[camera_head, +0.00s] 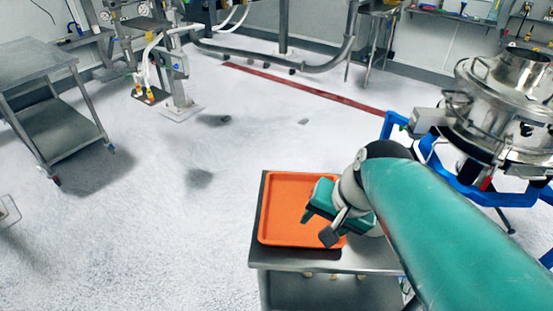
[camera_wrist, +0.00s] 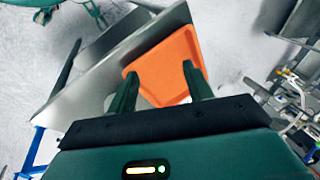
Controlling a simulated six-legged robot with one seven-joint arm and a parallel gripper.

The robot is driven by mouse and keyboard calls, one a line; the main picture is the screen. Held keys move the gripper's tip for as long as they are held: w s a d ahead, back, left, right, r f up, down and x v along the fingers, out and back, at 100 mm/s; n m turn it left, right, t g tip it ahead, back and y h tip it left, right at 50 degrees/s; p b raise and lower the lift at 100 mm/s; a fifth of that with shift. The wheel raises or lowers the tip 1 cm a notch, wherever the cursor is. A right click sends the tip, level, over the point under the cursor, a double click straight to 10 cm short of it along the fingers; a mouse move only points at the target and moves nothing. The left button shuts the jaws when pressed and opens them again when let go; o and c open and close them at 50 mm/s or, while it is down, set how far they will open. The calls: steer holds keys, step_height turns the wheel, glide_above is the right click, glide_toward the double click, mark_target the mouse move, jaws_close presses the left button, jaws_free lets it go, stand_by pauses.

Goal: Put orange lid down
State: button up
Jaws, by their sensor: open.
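The orange lid (camera_head: 283,209), a shallow rectangular tray shape with a raised rim, lies flat on a small metal table (camera_head: 325,261). My gripper (camera_head: 317,214) is over the lid's right part in the head view and hides some of that side. In the wrist view, my gripper (camera_wrist: 160,69) has its two fingers spread apart with nothing between them but the view of the lid (camera_wrist: 166,66) beyond. The fingers overlap the lid's near part in that picture. I cannot tell whether a fingertip touches it.
A steel sifter (camera_head: 505,95) on a blue frame (camera_head: 470,190) stands at the right. A metal cart (camera_head: 45,75) stands at the far left. The speckled floor (camera_head: 170,200) left of the small table is clear. My arm covers the lower right.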

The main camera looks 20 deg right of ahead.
steer(key=a+r+n, duration=0.1)
steer(key=n, duration=0.1)
steer(key=a+r+n+t+h, duration=0.1)
steer(key=n, duration=0.2)
steer(key=a+r+n+t+h, duration=0.1)
steer(key=a+n, duration=0.1)
steer(key=shift+s+r, duration=0.3)
steer(key=shift+r, duration=0.1)
steer(key=shift+s, duration=0.1)
